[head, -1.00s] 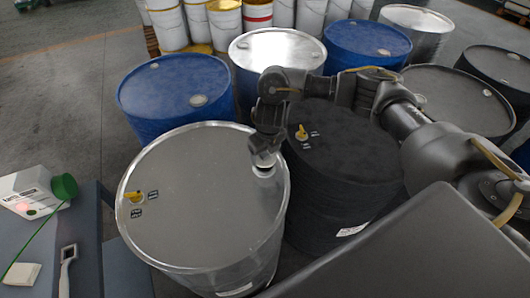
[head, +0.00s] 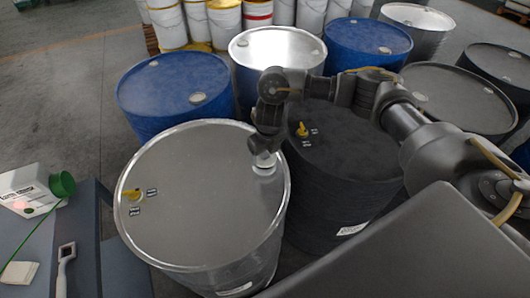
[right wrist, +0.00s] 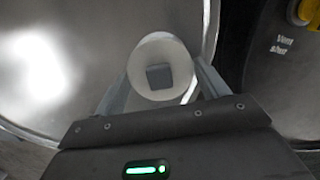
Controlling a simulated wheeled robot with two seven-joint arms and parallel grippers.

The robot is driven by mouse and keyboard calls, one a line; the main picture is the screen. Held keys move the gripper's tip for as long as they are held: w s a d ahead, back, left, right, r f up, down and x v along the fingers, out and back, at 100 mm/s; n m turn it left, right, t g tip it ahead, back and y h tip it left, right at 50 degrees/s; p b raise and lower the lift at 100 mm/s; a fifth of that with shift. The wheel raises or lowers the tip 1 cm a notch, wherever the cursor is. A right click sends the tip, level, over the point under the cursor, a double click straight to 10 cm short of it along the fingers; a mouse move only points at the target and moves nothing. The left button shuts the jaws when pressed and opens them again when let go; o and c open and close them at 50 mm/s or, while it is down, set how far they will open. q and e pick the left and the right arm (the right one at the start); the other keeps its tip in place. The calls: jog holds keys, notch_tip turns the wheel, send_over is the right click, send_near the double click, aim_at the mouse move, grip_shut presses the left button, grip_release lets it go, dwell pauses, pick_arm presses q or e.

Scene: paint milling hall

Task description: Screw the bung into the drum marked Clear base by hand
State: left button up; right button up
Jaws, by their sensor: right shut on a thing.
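A bare-metal drum (head: 195,205) stands in front; the print on its label is too small to read. My right gripper (head: 264,164) is over the drum's lid near the right rim, pointing down. In the right wrist view the gripper (right wrist: 160,90) is shut on the bung (right wrist: 158,52), a round white plug with a grey square in its middle. The bung is at the lid, but its threads and the hole's edge are hidden, so I cannot tell how deep it sits. My left gripper is not in view.
A black drum (head: 335,150) is close on the right, and blue drums (head: 172,85) are behind. A side table (head: 60,235) with a white device, green cap and brush is at left.

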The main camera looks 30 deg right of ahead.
jog(key=shift+f+b, duration=0.8)
jog(key=shift+f, duration=0.3)
jog(key=o, duration=1.1)
jog(key=shift+r, duration=0.1)
jog(key=shift+r, duration=0.1)
jog(key=r, duration=0.3)
jog(key=s+r, duration=0.1)
jog(key=r, duration=0.6)
jog(key=shift+s+d+r, duration=0.1)
jog(key=shift+s+r, duration=0.05)
jog(key=shift+r, duration=0.1)
